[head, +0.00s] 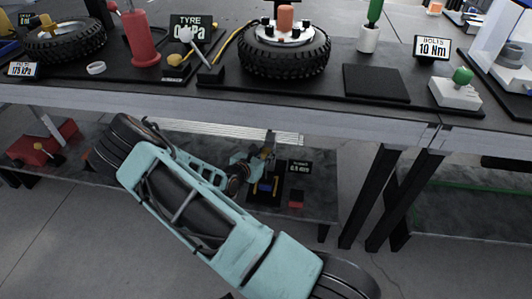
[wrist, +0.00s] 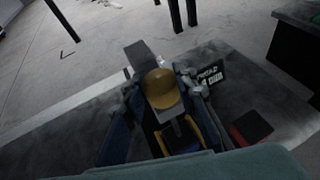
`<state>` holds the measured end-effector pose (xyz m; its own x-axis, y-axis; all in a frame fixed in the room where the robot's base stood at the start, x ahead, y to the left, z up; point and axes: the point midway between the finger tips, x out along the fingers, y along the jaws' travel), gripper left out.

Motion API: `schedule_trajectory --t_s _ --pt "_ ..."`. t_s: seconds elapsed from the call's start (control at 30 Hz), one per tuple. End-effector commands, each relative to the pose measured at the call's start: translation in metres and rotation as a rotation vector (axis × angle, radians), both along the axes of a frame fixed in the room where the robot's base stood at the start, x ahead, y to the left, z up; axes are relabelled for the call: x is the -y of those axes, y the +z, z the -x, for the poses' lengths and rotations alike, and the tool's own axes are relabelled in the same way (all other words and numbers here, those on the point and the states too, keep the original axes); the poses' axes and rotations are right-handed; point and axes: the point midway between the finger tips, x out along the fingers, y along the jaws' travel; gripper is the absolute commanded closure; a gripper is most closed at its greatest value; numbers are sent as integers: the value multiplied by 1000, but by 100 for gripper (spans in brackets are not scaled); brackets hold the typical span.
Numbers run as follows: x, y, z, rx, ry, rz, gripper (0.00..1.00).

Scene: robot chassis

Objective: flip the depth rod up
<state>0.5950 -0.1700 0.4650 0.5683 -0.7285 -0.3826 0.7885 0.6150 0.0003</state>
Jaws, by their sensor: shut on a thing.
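My gripper (head: 258,161) reaches down to a small gauge on the lower shelf in the head view. In the wrist view my gripper (wrist: 165,84) has a finger on each side of a rounded yellow knob (wrist: 163,92) and is shut on it. The knob appears to be the end of the depth rod; a short grey stem (wrist: 178,127) shows below it. The gauge body (head: 267,187), dark with blue and yellow parts, sits under the fingers. My fingers and arm hide part of the rod, so its exact angle is unclear.
A small black display (head: 299,168) and a red block (head: 296,199) stand right of the gauge. The workbench edge (head: 330,115) runs above the shelf (head: 325,185). Black bench legs (head: 378,195) stand to the right. A tyre (head: 285,52) sits on the bench top.

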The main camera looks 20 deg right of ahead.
Motion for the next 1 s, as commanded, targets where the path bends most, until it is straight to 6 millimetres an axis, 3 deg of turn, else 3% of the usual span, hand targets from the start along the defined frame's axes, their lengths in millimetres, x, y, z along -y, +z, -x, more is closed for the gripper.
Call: schedule_trajectory --t_s 0.17,0.5,0.83,0.87,1.0 --pt "0 5 0 -1 0 -1 100" --pt "0 39 0 -1 0 -1 100" --pt "0 40 0 2 0 2 100" --pt "0 40 0 2 0 2 72" --pt "0 39 0 1 0 2 56"
